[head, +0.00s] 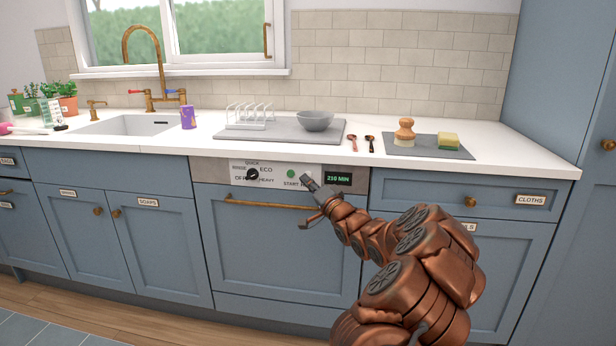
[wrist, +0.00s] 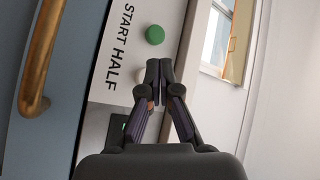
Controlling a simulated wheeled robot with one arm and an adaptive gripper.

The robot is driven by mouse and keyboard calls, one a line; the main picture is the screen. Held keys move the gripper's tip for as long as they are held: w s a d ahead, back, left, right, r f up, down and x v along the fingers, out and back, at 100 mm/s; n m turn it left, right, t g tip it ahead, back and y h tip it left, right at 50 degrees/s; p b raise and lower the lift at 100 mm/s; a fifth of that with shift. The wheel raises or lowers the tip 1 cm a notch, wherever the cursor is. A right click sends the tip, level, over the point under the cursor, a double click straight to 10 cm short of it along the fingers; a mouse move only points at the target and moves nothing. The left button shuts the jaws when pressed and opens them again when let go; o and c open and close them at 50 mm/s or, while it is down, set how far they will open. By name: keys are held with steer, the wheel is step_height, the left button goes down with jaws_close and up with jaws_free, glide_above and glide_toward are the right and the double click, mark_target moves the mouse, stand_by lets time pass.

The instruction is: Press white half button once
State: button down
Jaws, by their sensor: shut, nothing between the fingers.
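The white half button (wrist: 140,75) is on the dishwasher's control panel (wrist: 110,75), beside the word HALF. In the wrist view my fingertips cover part of it. In the head view it is hidden behind my gripper. My gripper (wrist: 159,70) is shut and empty, with its fingertips in front of the panel at the white button. I cannot tell whether they touch it. In the head view my gripper (head: 308,180) is just right of the green start button (head: 290,174). The green button also shows clear of my fingers in the wrist view (wrist: 155,34).
A dial (head: 252,175) is left on the panel and a green-lit display (head: 338,178) right. A brass handle bar (head: 255,203) runs below the panel. The white counter (head: 510,155) above carries a grey bowl (head: 315,121), spoons, a brush (head: 405,131) and a sponge (head: 448,140).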

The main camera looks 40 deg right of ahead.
steer(key=shift+w+d+p, duration=0.45)
steer(key=shift+d+p, duration=0.3)
steer(key=shift+p, duration=0.8)
stand_by(1.3)
steer(key=shift+a, duration=0.1)
steer(key=shift+s+a, duration=0.45)
steer(key=shift+a, duration=0.2)
steer(key=shift+s+a, duration=0.1)
steer(key=s+a+b, duration=0.1)
steer(key=a, duration=0.1)
steer(key=s+a+b, duration=0.1)
steer(key=a, duration=0.1)
steer(key=shift+s, duration=0.35)
stand_by(1.0)
